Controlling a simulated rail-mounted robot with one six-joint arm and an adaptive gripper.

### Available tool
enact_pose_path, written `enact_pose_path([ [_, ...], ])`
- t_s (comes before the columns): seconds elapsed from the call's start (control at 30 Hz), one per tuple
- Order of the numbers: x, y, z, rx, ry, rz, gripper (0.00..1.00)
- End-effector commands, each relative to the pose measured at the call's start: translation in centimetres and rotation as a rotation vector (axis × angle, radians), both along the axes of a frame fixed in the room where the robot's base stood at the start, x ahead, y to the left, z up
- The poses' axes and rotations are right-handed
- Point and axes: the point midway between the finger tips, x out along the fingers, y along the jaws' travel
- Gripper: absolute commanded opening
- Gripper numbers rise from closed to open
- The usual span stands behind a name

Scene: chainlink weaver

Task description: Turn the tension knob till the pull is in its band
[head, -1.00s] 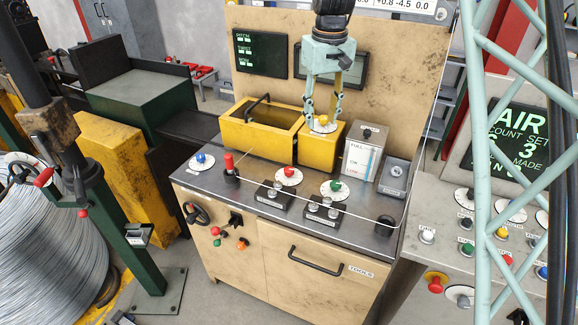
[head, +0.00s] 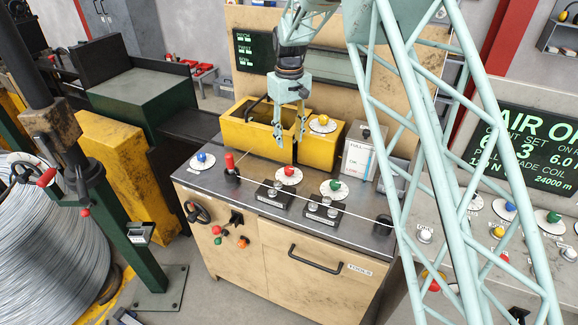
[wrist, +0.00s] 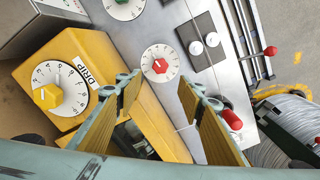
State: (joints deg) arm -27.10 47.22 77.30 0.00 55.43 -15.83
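Several dials with coloured knobs stand on the bench; no label seen marks one as tension. The red-knob dial (head: 289,175) is on the steel top, with the blue-knob dial (head: 202,160) to its left and the green-knob dial (head: 334,188) to its right. The yellow knob (head: 323,121) sits on a yellow box; its dial reads DRIP in the wrist view (wrist: 45,96). My gripper (head: 290,133) is open and empty above the bench, behind the red-knob dial. In the wrist view the red knob (wrist: 160,66) shows beyond the gap between my fingers (wrist: 160,88), apart from them.
A yellow trough (head: 245,140) stands beside the yellow box. A red-handled lever (head: 230,164) rises left of the red-knob dial. A grey level box (head: 361,155) stands at right. The display (head: 525,150) is partly hidden by my arm; I cannot read a full pull value.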

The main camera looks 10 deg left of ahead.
Motion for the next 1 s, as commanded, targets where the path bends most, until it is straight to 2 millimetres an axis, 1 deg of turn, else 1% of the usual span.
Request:
enact_pose_path([
  [0.57,0.0,0.1,-0.5,-0.001,0.001,0.002,0.36],
  [0.77,0.0,0.1,-1.7,-0.001,0.003,0.002,0.36],
  [1.0,0.0,0.1,-4.4,-0.001,0.003,0.002,0.36],
])
